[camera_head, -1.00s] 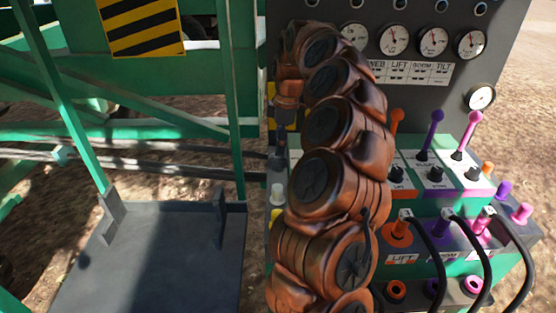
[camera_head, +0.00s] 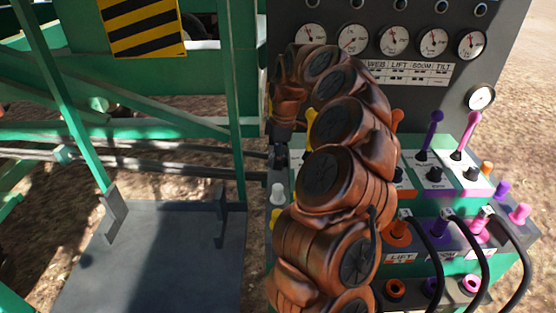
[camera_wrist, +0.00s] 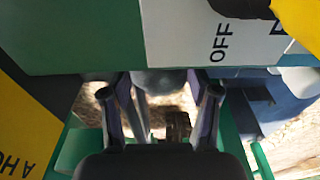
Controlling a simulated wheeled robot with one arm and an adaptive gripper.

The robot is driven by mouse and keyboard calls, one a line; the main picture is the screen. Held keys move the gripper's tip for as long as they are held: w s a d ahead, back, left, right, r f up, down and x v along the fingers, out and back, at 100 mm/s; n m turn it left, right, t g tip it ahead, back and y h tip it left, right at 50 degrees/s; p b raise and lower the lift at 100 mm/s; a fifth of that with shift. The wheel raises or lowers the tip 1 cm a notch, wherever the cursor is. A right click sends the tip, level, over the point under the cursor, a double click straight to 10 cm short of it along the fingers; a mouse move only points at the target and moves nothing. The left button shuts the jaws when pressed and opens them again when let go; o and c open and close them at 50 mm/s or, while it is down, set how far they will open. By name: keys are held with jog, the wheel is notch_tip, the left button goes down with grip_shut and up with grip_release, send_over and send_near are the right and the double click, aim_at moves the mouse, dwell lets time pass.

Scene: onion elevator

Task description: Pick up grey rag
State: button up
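No grey rag can be made out for certain in either view. In the wrist view my gripper (camera_wrist: 165,98) has its two fingers spread apart, with a gap between them. A rounded grey shape (camera_wrist: 160,80) shows between the fingertips, partly cut off by a green panel edge; I cannot tell what it is. A blue-grey shape (camera_wrist: 275,100) lies right of the fingers; I cannot tell whether it is cloth. In the head view my gripper (camera_head: 279,157) is small and dark at the left edge of the control panel, partly hidden by my copper-coloured arm.
The control panel carries gauges (camera_head: 433,42), coloured levers (camera_head: 432,130) and black hoses (camera_head: 487,255) right of my arm. A dark flat platform (camera_head: 165,260) lies at lower left beside green frame bars (camera_head: 235,110). The wrist view shows a panel marked OFF (camera_wrist: 218,40) close above the fingers.

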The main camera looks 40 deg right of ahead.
jog(key=c, duration=0.8)
jog(key=shift+r, duration=0.1)
jog(key=shift+r+p, duration=0.3)
jog(key=shift+r, duration=8.65)
